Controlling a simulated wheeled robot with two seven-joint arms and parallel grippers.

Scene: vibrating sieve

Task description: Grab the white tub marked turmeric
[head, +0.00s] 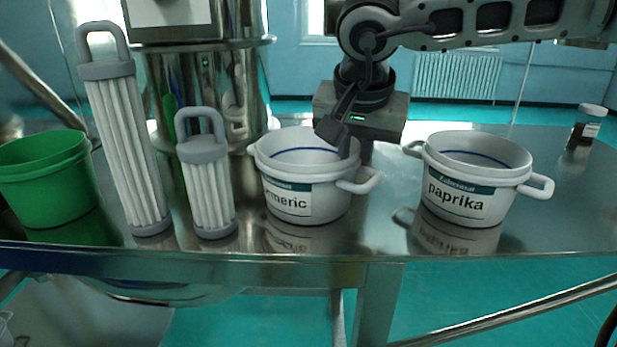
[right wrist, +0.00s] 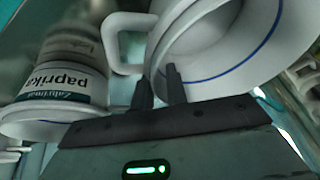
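The white turmeric tub (head: 304,181) stands upright on the metal table, left of the paprika tub, with its label partly turned so that "meric" shows. In the right wrist view the tub (right wrist: 225,50) shows from the rim side, with its blue inner line and one handle. My right gripper (head: 345,145) is at the tub's right rim near that handle. In the right wrist view its fingers (right wrist: 159,90) are close together with the tub's wall between them. The contact is small and partly hidden. My left gripper is out of view.
The white paprika tub (head: 474,180) stands to the right. Two grey-capped filter cartridges (head: 124,140) (head: 208,180) stand close on the left, beside a green bucket (head: 45,180). The steel sieve machine (head: 205,85) is behind. A small jar (head: 586,127) is at far right.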

